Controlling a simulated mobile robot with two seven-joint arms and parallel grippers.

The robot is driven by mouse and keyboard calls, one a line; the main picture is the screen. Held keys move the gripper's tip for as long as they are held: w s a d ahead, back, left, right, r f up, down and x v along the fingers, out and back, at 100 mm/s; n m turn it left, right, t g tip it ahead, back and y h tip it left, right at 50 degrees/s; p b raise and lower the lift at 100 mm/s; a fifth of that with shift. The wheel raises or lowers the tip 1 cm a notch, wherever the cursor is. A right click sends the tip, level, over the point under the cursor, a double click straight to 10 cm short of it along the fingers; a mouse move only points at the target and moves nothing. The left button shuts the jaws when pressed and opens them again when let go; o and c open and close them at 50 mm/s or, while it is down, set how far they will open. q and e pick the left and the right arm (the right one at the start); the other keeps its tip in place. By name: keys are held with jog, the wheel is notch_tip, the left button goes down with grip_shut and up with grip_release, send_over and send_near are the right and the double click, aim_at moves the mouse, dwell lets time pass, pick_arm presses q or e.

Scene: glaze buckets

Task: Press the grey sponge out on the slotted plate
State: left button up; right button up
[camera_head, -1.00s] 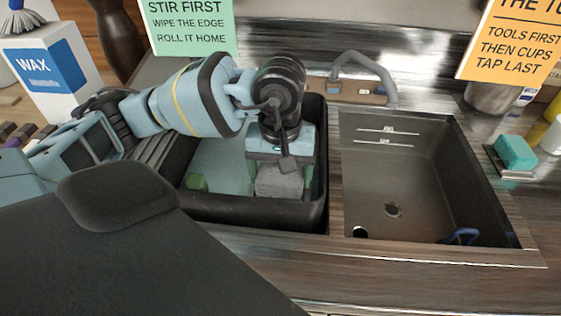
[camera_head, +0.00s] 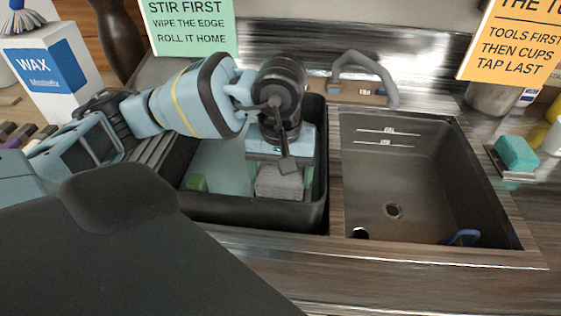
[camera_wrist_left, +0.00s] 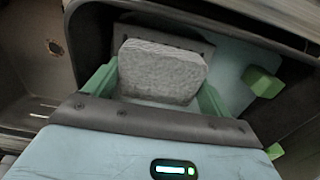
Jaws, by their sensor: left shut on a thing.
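The grey sponge (camera_head: 280,182) is between the green fingers of my left gripper (camera_head: 281,178), inside the dark tub (camera_head: 270,215) at its right side. In the left wrist view the sponge (camera_wrist_left: 162,72) fills the gap between the fingers of the left gripper (camera_wrist_left: 158,88), which is shut on it. My right gripper is not in view.
Pale green liquid (camera_head: 222,160) and a green block (camera_head: 196,183) show in the tub; the block is also in the wrist view (camera_wrist_left: 262,82). An almost empty sink (camera_head: 410,180) lies to the right, with a tap (camera_head: 365,62) behind. A teal sponge (camera_head: 516,151) sits far right.

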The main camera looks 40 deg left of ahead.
pick_arm(q)
jog(key=shift+f, duration=0.15)
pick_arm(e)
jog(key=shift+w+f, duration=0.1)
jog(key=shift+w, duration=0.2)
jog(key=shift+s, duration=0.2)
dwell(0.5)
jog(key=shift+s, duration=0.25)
pick_arm(q)
jog(key=shift+r+p, duration=0.8)
jog(key=shift+r, duration=1.45)
jog(key=shift+r+p, duration=0.5)
jog(key=shift+r, duration=0.85)
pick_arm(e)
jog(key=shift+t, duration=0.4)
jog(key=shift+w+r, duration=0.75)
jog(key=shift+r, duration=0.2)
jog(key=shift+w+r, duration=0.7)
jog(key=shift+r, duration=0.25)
